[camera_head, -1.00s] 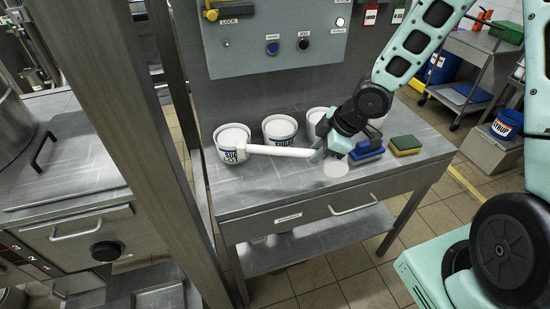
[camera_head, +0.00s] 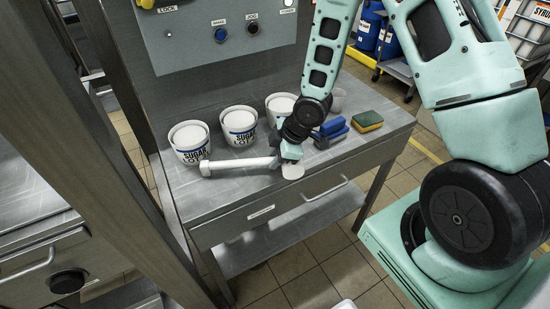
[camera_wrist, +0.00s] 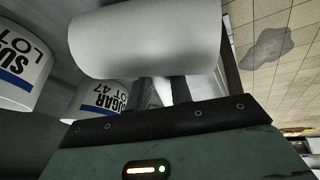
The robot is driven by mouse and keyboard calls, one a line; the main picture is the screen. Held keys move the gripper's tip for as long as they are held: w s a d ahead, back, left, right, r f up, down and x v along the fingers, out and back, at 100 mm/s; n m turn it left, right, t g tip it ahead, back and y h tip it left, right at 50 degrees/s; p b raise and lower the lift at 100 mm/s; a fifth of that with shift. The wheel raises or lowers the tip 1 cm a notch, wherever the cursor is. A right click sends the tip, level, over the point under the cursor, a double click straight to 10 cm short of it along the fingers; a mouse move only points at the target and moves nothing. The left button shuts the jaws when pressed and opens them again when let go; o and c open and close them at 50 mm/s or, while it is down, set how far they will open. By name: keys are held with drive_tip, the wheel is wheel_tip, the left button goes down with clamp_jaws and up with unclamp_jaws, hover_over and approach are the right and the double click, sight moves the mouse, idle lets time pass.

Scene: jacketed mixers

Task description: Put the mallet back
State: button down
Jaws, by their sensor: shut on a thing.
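The white mallet is held by my gripper (camera_head: 284,160) just above the front of the steel bench (camera_head: 180,190). Its long white shaft (camera_head: 240,164) points left, roughly level, ending in front of the leftmost sugar tub (camera_head: 189,142). A rounded white part (camera_head: 293,171) shows just below my gripper. In the wrist view a thick white cylinder of the mallet (camera_wrist: 145,40) fills the upper middle, and my fingers (camera_wrist: 162,90) are partly hidden behind it. Whether the mallet touches the bench is not clear.
Two more tubs (camera_head: 239,125) (camera_head: 281,107) stand along the bench. A blue block or brush (camera_head: 331,132) and a yellow-green sponge (camera_head: 367,121) lie to the right. A control panel (camera_head: 215,35) rises behind. A steel post (camera_head: 75,110) stands left. The bench's front left is bare.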

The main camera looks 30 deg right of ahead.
drive_tip(key=shift+f, duration=0.15)
drive_tip(key=c, duration=1.3)
unclamp_jaws()
drive_tip(key=shift+o, duration=0.2)
